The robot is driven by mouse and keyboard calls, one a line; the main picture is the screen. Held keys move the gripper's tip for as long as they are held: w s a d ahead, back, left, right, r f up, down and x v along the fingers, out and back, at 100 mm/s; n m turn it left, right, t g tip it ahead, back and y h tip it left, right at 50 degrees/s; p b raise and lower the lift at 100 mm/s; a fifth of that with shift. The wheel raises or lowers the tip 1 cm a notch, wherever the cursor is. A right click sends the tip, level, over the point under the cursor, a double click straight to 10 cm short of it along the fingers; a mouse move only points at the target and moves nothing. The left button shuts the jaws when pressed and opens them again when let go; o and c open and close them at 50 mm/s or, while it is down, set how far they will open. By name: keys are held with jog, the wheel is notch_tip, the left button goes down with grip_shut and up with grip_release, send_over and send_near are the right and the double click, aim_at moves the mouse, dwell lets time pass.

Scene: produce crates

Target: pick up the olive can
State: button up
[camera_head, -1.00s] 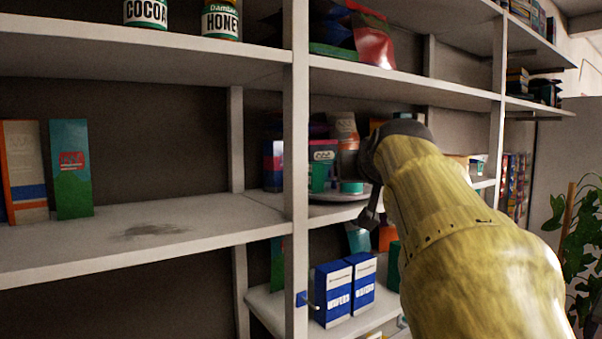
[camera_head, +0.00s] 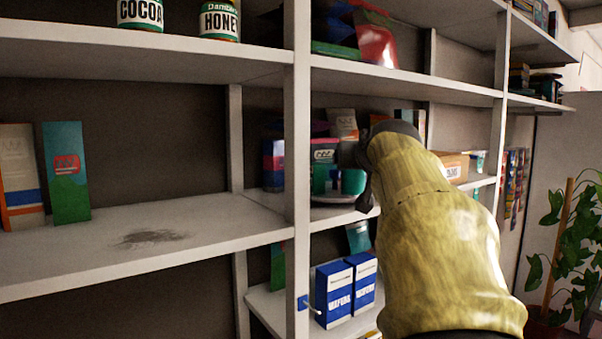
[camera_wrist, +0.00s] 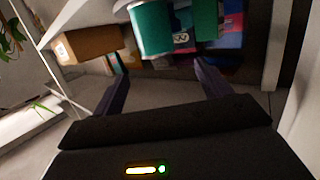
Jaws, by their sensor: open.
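In the head view, a teal can (camera_head: 353,181) shows on the middle shelf right of the post, partly hidden by my gripper (camera_head: 366,190). My gripper's two dark fingers are apart with nothing between them. The can lies beyond their tips, apart from them.
A second green item (camera_wrist: 206,18) stands close beside the can. A brown box (camera_head: 452,166) is on the same shelf. The white post (camera_head: 297,200) and the shelf above (camera_head: 400,77) bound the bay. Blue boxes (camera_head: 345,290) stand below. The left shelf has bare room.

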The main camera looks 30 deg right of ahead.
aim_at(353, 178)
jog(key=p+x, duration=0.1)
jog(key=x, duration=0.4)
jog(key=shift+d+p, duration=0.25)
jog(key=shift+p, duration=0.1)
jog(key=shift+w+f, duration=0.1)
jog(key=shift+w, duration=0.1)
jog(key=shift+s, duration=0.1)
